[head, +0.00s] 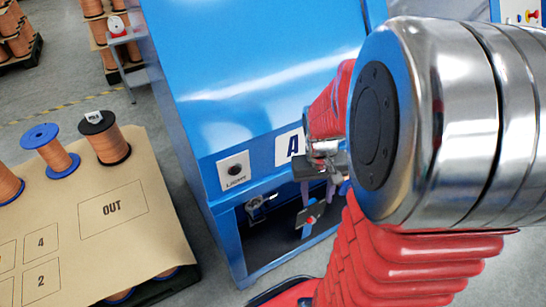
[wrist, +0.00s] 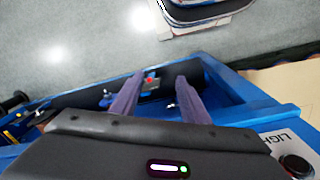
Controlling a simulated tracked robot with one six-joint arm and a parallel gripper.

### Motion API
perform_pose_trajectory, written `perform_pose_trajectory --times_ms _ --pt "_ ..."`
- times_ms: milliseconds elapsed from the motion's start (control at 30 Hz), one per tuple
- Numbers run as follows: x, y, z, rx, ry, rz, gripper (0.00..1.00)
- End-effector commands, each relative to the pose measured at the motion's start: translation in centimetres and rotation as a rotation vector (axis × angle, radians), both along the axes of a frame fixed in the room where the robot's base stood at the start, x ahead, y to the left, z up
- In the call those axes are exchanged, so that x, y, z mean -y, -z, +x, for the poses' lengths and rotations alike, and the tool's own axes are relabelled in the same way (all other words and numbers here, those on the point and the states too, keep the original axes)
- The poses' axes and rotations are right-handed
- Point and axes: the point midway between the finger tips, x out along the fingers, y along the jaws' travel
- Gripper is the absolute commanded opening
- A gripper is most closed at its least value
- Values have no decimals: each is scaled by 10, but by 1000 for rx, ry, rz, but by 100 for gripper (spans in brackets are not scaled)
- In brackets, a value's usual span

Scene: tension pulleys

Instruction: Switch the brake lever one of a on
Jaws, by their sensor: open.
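The blue machine marked A (head: 288,148) has a dark open recess low on its front. Inside the recess is a grey part with red and blue spots (head: 310,215), and a small metallic part (head: 258,208) sits to its left. I cannot tell which of these is brake lever one. My gripper (head: 318,192) is open and empty at the upper edge of the recess, partly hidden by my arm. In the wrist view its two purple fingers (wrist: 157,88) are spread over the recess, with a small red-marked part (wrist: 150,80) showing between them.
A cardboard-topped pallet (head: 85,240) with copper spools (head: 110,145) stands to the left. Grey floor lies between.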

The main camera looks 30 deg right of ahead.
Motion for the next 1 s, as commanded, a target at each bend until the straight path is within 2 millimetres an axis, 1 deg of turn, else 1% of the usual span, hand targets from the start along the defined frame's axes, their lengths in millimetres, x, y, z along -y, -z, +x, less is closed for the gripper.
perform_pose_trajectory --times_ms 33,100,367,600,767,1000 --pt "10 11 -1 -16 13 4 41" --pt "23 24 -2 -34 25 4 41" --pt "70 78 -7 -77 61 5 41" --pt "111 133 -16 -96 78 7 41" --pt "135 173 -25 -98 80 9 41" --pt "166 237 -41 -84 78 14 41"
